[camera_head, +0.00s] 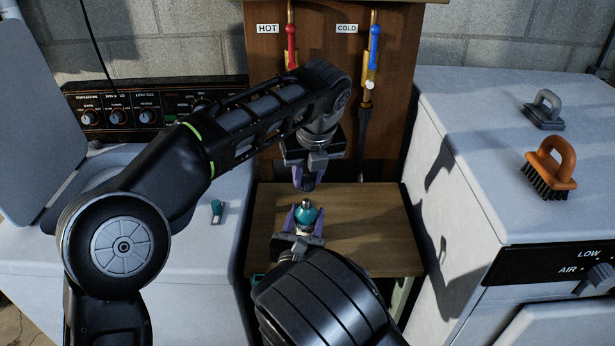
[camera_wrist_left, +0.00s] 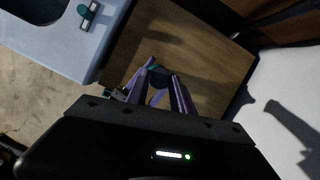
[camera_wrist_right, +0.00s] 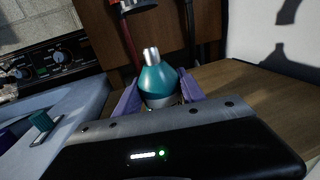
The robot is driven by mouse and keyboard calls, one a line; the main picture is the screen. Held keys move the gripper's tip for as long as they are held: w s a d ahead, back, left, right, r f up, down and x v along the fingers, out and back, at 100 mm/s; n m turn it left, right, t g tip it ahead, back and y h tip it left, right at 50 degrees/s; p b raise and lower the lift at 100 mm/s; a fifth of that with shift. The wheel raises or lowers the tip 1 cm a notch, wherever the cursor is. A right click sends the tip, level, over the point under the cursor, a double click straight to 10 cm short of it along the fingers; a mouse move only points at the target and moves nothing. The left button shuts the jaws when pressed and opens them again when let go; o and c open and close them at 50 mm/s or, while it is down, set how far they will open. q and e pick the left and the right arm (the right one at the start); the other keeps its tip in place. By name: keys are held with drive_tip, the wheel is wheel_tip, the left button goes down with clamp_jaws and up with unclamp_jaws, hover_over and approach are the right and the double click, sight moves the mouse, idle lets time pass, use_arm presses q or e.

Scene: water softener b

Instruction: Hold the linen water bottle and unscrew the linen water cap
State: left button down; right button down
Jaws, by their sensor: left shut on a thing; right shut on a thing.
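The linen water bottle (camera_head: 305,216) is teal and stands upright above the wooden board. It also shows in the right wrist view (camera_wrist_right: 158,82), with a bare silver neck on top. My right gripper (camera_head: 303,222) is shut around its body from the near side. My left gripper (camera_head: 309,186) is above the bottle, pointing down, apart from its neck. In the left wrist view a dark rounded piece, seemingly the linen water cap (camera_wrist_left: 160,79), sits between the left fingers. The fingers hide most of it, and it cannot be made out in the head view.
The wooden board (camera_head: 375,230) is otherwise clear. A white washer with a small teal item (camera_head: 217,210) stands left. A white dryer (camera_head: 470,170) with an orange brush (camera_head: 552,167) and a grey brush (camera_head: 543,110) stands right. Red and blue taps are on the wooden panel behind.

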drive_tip(key=c, duration=0.6)
unclamp_jaws()
drive_tip(key=s, duration=0.4)
drive_tip(key=s+a, duration=0.1)
drive_tip(key=s, duration=0.3)
drive_tip(key=s+a, duration=0.1)
drive_tip(key=s, duration=0.2)
drive_tip(key=shift+s+a, duration=0.15)
drive_tip(key=shift+s, duration=0.25)
